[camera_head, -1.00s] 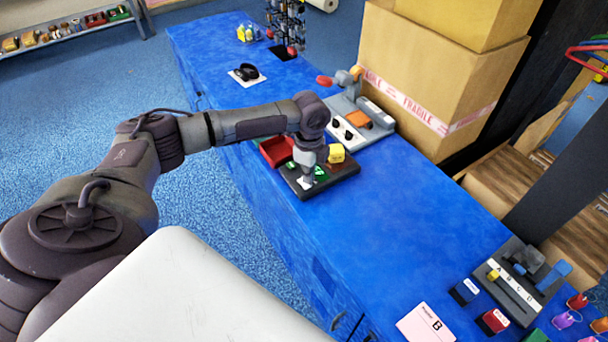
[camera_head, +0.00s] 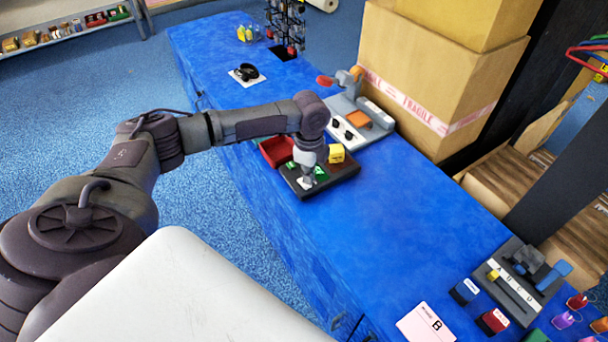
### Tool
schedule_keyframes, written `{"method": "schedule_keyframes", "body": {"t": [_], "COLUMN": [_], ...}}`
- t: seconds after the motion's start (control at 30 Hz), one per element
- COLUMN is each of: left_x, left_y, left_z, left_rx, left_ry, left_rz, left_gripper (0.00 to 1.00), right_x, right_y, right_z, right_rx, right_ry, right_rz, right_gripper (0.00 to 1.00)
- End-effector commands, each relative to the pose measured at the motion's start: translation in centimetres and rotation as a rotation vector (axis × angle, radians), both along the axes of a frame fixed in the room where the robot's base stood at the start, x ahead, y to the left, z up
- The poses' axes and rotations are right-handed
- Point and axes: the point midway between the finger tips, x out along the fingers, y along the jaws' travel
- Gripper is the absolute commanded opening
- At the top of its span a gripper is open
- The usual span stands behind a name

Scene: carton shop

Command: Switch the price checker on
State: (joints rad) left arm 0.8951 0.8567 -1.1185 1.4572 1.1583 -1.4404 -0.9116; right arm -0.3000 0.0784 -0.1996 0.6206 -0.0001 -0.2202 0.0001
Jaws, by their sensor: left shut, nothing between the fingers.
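A dark flat unit (camera_head: 337,176) lies on the blue counter with a red tray (camera_head: 276,151), green parts (camera_head: 320,173) and a yellow block (camera_head: 336,153) on it. It may be the price checker, but I cannot read a label. My left gripper (camera_head: 308,182) points down over this unit, shut and empty, with its tips low by the green and white parts. I cannot tell whether they touch. The gripper hides part of the unit. My right gripper is not in view.
A grey device (camera_head: 376,131) with an orange part stands just behind the unit, before large cartons (camera_head: 430,80). A slider panel (camera_head: 510,292), small boxes and a pink card (camera_head: 425,324) lie at the lower right. The counter's middle (camera_head: 400,220) is clear.

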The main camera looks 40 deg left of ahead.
Motion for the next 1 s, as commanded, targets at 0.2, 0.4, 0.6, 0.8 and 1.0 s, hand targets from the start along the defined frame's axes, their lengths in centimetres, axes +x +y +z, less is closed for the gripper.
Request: {"method": "schedule_keyframes", "body": {"t": [0.2,0.4,0.6,0.8,1.0], "left_x": [0.0,0.0,0.0,0.0,0.0], "left_y": [0.0,0.0,0.0,0.0,0.0], "left_z": [-0.3,-0.6,-0.9,-1.2,-1.5], "left_rx": [0.0,-0.001,-0.001,0.0,0.0], "left_ry": [0.0,0.0,0.0,0.0,0.0], "left_rz": [0.0,0.0,0.0,0.0,0.0], "left_gripper": [0.0,0.0,0.0,0.0,0.0], "right_x": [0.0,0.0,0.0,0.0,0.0], "right_y": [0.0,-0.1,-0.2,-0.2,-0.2], "right_z": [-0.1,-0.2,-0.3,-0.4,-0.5], "right_rx": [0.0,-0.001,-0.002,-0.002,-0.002], "right_ry": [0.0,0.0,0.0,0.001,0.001], "right_rz": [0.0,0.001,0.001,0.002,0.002], "right_gripper": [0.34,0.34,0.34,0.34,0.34]}}
